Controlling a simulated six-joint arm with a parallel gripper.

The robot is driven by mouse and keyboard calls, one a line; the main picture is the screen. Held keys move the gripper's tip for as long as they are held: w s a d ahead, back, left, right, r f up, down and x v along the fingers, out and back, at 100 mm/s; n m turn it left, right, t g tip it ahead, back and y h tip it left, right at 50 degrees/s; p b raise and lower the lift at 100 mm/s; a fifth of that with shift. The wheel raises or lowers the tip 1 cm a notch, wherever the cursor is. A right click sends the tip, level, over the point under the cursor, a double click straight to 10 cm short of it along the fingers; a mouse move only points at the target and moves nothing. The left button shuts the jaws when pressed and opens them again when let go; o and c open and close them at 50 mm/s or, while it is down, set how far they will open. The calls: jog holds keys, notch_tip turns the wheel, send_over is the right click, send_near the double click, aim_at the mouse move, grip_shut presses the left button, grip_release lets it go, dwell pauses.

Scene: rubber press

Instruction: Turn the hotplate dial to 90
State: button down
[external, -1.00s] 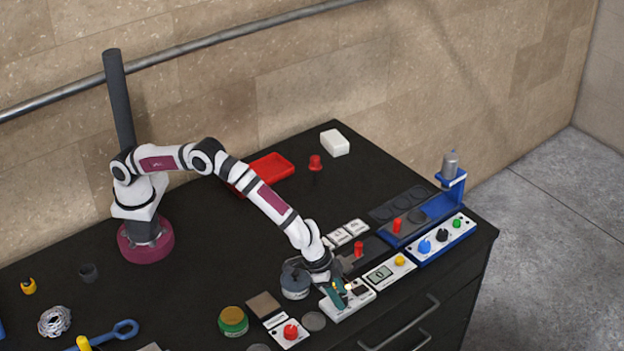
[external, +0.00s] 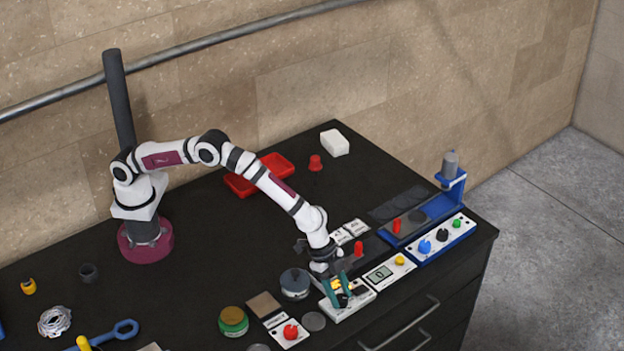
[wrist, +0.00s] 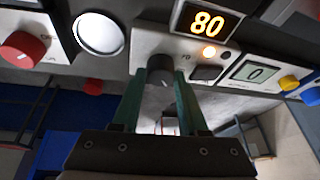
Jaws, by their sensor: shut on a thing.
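The hotplate's white control panel (external: 352,305) is near the front edge of the bench. In the wrist view its lit display (wrist: 206,24) reads 80, beside a glowing orange lamp and a dark switch (wrist: 206,73). The dark grey dial (wrist: 160,71) has a pale pointer mark. My gripper (wrist: 160,88) has its green fingers shut on the dial, one on each side. In the external view my gripper (external: 340,291) reaches down onto the panel and hides most of the dial.
A balance with a display reading 0 (external: 380,275) and a yellow knob stands right of the hotplate. The blue press (external: 440,240) is farther right. A red-knobbed unit (external: 290,332), a round disc (external: 314,321) and a grey lidded pot (external: 295,283) are close on the left.

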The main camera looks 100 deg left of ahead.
jog(key=shift+m+g+h, duration=0.4)
jog(key=shift+m+h, duration=0.2)
jog(key=shift+m, duration=1.2)
jog(key=shift+a, duration=0.1)
jog(key=shift+c, duration=2.2)
grip_release()
jog(key=v, duration=1.5)
jog(key=shift+r, duration=0.35)
jog(key=shift+w+a+r, duration=0.1)
